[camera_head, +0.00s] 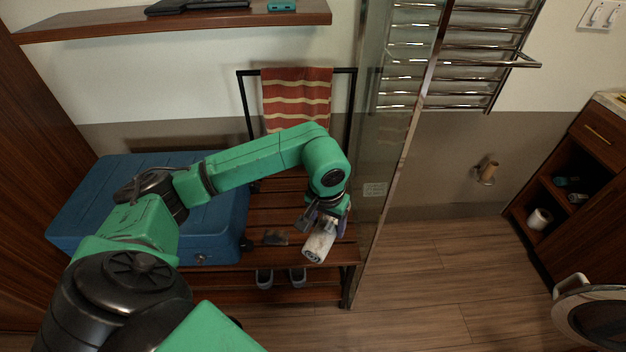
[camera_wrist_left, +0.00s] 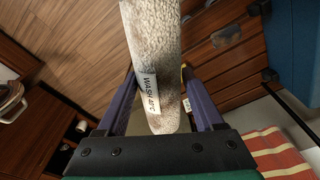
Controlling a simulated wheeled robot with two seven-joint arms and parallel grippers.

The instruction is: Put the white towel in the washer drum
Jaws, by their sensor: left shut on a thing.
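A rolled white towel (camera_head: 319,243) with a printed tag hangs from my left gripper (camera_head: 328,214) above the front of the wooden slatted bench. In the left wrist view the towel (camera_wrist_left: 153,45) lies between the two purple fingers, which are shut on it. A round, light-rimmed washer door (camera_head: 572,283) shows at the bottom right corner of the head view, far to the right of the gripper and cut off by the frame. The inside of the drum cannot be made out. My right gripper is not in view.
A blue case (camera_head: 100,205) sits on the left of the bench (camera_head: 345,254). A glass panel (camera_head: 385,150) stands just right of the gripper. A striped towel (camera_head: 297,95) hangs behind. Wooden floor (camera_head: 440,270) is clear between bench and cabinet (camera_head: 575,150).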

